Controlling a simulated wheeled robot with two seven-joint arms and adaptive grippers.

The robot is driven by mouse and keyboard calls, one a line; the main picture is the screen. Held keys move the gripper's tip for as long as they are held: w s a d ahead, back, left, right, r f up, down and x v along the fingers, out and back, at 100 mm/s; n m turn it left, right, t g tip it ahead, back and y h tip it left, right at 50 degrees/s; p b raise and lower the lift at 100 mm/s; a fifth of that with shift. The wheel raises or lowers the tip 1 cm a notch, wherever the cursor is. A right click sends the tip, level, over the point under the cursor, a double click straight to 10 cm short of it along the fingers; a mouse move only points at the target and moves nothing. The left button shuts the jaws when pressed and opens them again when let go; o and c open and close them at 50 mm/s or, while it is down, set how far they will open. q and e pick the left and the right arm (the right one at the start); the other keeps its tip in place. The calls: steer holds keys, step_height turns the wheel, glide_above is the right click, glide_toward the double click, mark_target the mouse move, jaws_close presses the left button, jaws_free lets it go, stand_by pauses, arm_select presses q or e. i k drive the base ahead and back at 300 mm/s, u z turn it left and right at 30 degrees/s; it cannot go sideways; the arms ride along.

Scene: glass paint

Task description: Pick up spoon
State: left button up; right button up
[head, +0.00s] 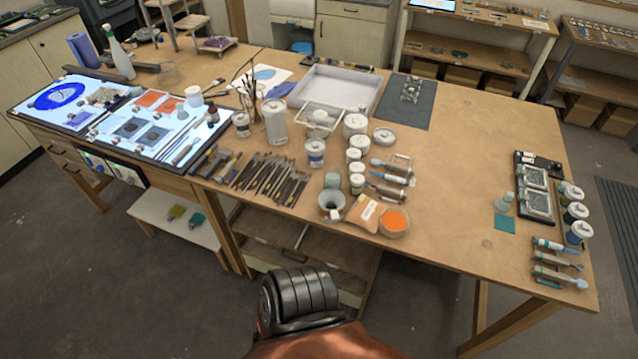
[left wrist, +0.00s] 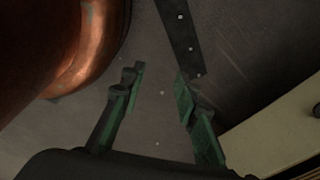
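Small spoon-like tools (head: 388,178) lie in a row beside the white jars near the table's front middle. More spoon-like tools (head: 558,271) lie at the table's front right corner. They are too small to tell exactly which are spoons. My left gripper (left wrist: 160,76) shows in the left wrist view with its two green-padded fingers apart and nothing between them. It is over grey floor, away from the tools. Neither gripper shows in the head view, and my right gripper is in no view.
A grey tray (head: 350,82) and dark mat (head: 405,100) lie behind. The right centre of the tabletop is clear.

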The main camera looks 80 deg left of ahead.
mark_target(397, 193)
steer(key=u, duration=1.9)
